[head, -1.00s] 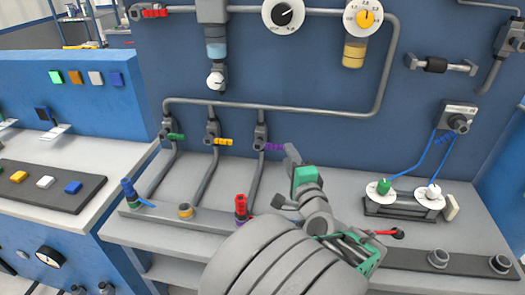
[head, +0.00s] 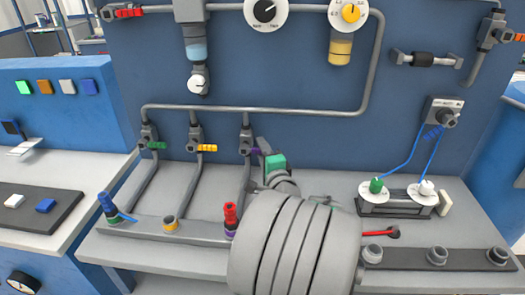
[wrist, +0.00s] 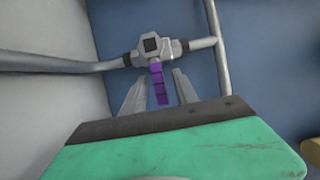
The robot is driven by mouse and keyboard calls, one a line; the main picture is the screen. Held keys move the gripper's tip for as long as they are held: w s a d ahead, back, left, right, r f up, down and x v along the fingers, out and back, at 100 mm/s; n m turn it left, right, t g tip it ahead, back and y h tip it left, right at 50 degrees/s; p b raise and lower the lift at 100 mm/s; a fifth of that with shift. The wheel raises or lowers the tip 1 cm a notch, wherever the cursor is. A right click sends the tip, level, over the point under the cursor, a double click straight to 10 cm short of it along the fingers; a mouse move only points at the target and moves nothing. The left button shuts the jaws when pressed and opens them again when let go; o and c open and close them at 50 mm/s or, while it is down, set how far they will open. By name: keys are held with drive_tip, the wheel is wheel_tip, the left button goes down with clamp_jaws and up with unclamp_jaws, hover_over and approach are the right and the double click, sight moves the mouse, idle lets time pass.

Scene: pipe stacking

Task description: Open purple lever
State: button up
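The purple lever (wrist: 159,88) sticks out from a grey valve (wrist: 150,46) on a pipe. In the wrist view it lies between the two grey fingers of my gripper (wrist: 160,77), with a gap on each side. In the head view my gripper (head: 260,148) is at the third valve from the left, and the purple lever (head: 254,150) is mostly hidden behind it, with only a small piece showing. The fingers are apart. I cannot tell how deep the lever sits between them.
The green lever (head: 157,145) and yellow lever (head: 207,148) are on valves to the left. A red fitting (head: 230,215) stands on the bench in front. White discs (head: 374,191) with blue hoses are to the right. The blue panel (head: 300,110) is close behind.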

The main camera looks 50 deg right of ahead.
clamp_jaws()
idle(1.4)
